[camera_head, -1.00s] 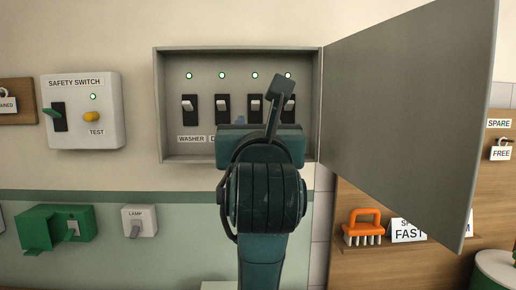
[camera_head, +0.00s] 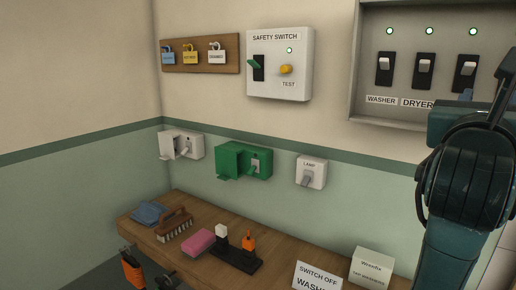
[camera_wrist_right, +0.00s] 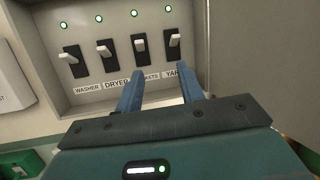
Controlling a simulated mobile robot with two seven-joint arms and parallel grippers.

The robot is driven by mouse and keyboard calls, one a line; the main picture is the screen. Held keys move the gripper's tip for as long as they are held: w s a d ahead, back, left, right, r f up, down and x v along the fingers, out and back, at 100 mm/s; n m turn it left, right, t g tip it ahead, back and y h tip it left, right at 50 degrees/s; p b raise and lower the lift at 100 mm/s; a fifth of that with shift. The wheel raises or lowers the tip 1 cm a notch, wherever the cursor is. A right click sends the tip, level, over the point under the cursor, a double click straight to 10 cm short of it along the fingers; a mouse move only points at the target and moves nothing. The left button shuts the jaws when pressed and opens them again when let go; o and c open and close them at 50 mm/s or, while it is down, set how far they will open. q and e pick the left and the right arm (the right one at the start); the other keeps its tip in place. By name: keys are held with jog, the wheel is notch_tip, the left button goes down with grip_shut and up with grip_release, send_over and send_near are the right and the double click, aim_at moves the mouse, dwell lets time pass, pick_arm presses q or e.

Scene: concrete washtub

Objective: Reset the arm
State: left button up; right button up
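My right arm stands at the right edge of the head view, in front of the open grey breaker box (camera_head: 358,75). In the right wrist view my right gripper (camera_wrist_right: 160,72) has its two blue fingers apart with nothing between them. The fingers point at the labels below the switches, near the DRYER label (camera_wrist_right: 117,85) and the YARD label (camera_wrist_right: 174,72). The row of switches includes the washer switch (camera_wrist_right: 72,60) and the yard switch (camera_wrist_right: 174,45), with lit green lamps above. My left gripper is not in view.
The safety switch box (camera_head: 280,85) and a board with padlocks (camera_head: 200,65) hang on the wall. Below are a green socket box (camera_head: 230,160) and a lamp switch (camera_head: 311,172). A wooden bench (camera_head: 300,256) holds a brush (camera_head: 174,225), a pink sponge (camera_head: 198,242) and signs.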

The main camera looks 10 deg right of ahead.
jog(key=w+a+f+m+t+y+p, duration=0.15)
jog(key=a+f+m+t+y, duration=0.25)
jog(key=a+f+m+y, duration=0.5)
jog(key=w+a+f+m+t+y, duration=0.2)
jog(key=f+m+t+y, duration=0.3)
jog(key=m, duration=0.9)
jog(key=w+a+f+m+t+y+p, duration=0.1)
jog(key=w+a+f+m+t+y, duration=0.1)
jog(key=a+f+m+y, duration=0.6)
jog(key=s+a+f+n+g+p, duration=0.15)
jog(key=f+g, duration=0.25)
jog(key=f, duration=0.6)
jog(key=s+a+f+n+g+b, duration=0.1)
jog(key=s+f+n+g, duration=0.25)
jog(key=f, duration=0.65)
jog(key=s+f+n+g+h+p, duration=0.1)
jog(key=s+f+n+g+h, duration=0.1)
jog(key=s+f+g, duration=0.4)
jog(key=s+f, duration=0.3)
jog(key=f, duration=0.4)
jog(key=shift+s+d, duration=0.25)
jog(key=shift+d, duration=0.15)
jog(key=shift+r, duration=0.1)
jog(key=shift+d, duration=0.1)
